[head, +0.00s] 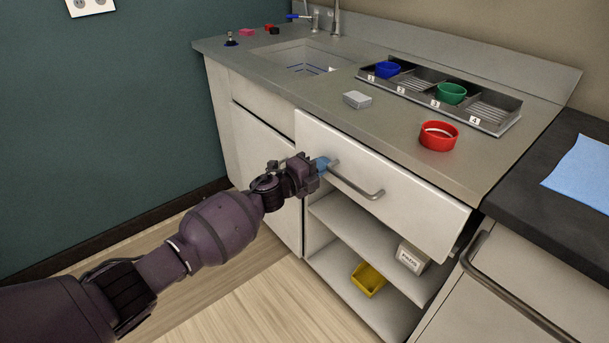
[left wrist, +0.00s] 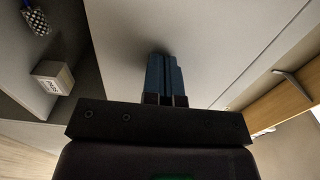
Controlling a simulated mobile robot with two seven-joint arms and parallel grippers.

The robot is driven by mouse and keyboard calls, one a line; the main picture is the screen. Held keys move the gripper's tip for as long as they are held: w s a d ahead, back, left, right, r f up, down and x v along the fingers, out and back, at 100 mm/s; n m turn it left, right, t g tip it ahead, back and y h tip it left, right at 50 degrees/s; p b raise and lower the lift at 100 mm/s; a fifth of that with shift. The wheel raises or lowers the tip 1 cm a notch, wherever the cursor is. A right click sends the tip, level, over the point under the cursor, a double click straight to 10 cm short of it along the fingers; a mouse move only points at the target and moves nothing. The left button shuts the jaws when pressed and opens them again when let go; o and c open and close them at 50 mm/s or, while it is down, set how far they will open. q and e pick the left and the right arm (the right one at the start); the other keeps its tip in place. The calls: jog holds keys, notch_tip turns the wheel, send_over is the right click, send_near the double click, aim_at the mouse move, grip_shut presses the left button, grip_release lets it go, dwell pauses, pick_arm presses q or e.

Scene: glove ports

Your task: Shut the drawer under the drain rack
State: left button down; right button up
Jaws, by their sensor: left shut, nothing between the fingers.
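The drain rack (head: 440,95) is a grey tray with numbered compartments on the counter, a blue cup in one and a green cup in another. Below it is the white drawer front (head: 410,192) with a bar handle (head: 357,184). The drawer front appears to stand a little proud of the cabinet. My left gripper (head: 323,166) is shut and empty, its blue fingertips at the drawer front by the handle's left end. In the left wrist view its fingers (left wrist: 164,80) point at the white panel (left wrist: 205,35), touching or nearly so. My right gripper is out of view.
Open shelves under the drawer hold a yellow bin (head: 367,279) and a white box (head: 412,258). A red ring-like cup (head: 438,136) and grey block (head: 357,99) sit on the counter. A dark-topped cabinet with a long handle (head: 515,300) stands at right. The floor at left is clear.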

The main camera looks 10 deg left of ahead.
aim_at(330, 158)
pick_arm(q)
jog(key=x, duration=0.3)
jog(key=shift+r, duration=0.3)
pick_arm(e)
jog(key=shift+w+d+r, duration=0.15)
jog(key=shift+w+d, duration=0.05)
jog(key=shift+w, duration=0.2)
